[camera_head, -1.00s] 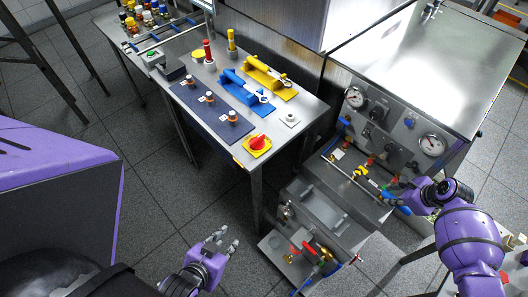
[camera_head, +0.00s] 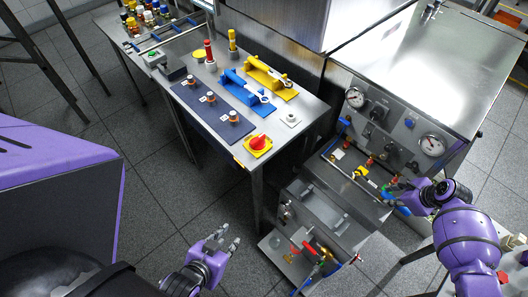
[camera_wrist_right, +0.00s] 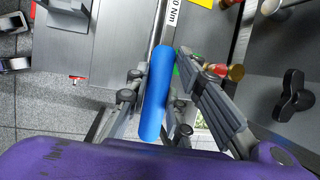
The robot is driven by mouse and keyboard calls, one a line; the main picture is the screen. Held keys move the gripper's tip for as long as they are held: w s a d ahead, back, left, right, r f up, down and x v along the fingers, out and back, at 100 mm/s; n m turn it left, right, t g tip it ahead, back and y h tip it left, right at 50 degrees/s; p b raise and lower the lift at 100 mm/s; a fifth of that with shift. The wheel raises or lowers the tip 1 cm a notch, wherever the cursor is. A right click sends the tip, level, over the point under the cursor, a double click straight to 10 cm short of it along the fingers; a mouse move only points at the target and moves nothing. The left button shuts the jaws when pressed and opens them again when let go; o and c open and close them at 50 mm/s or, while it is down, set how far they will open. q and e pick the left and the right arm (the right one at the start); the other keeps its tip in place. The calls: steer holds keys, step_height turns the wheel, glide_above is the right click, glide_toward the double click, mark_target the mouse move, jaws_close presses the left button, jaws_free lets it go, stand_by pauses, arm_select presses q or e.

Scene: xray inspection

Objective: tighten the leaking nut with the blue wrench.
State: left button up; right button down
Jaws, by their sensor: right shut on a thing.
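My right gripper (camera_wrist_right: 160,88) is shut around the blue handle of the wrench (camera_wrist_right: 157,95). The wrench's metal shaft with a white Nm label runs up out of the right wrist view, so its head is hidden there. In the head view my right gripper (camera_head: 396,196) is at the front of the steel panel unit, beside a row of red and yellow fittings (camera_head: 369,162). Which nut leaks, and whether the wrench touches it, I cannot tell. My left gripper (camera_head: 229,244) has its fingers apart and is empty, low in front of the table.
The steel table (camera_head: 300,108) carries a blue tool holder (camera_head: 240,90), a yellow tool holder (camera_head: 268,78) and a red knob (camera_head: 258,142). Gauges (camera_head: 431,145) and black knobs stand on the panel close to my right arm. A lower valve unit (camera_head: 270,240) stands between my grippers.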

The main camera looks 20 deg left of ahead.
arm_select(q)
steer(key=shift+w+r, duration=0.3)
arm_select(e)
steer(key=shift+w+r, duration=0.1)
steer(key=shift+r, duration=0.05)
arm_select(q)
steer(key=shift+w+r, duration=0.2)
steer(key=shift+w+r+p, duration=0.2)
steer(key=shift+r+p, duration=0.05)
steer(key=shift+p, duration=0.1)
stand_by(0.7)
steer(key=shift+f, duration=0.1)
stand_by(0.4)
arm_select(e)
steer(key=shift+f, duration=0.35)
arm_select(q)
steer(key=shift+s+f, duration=0.1)
steer(key=shift+s, duration=0.1)
arm_select(e)
steer(key=shift+r, duration=0.1)
arm_select(q)
steer(key=shift+w+r, duration=0.45)
arm_select(e)
steer(key=shift+r, duration=0.1)
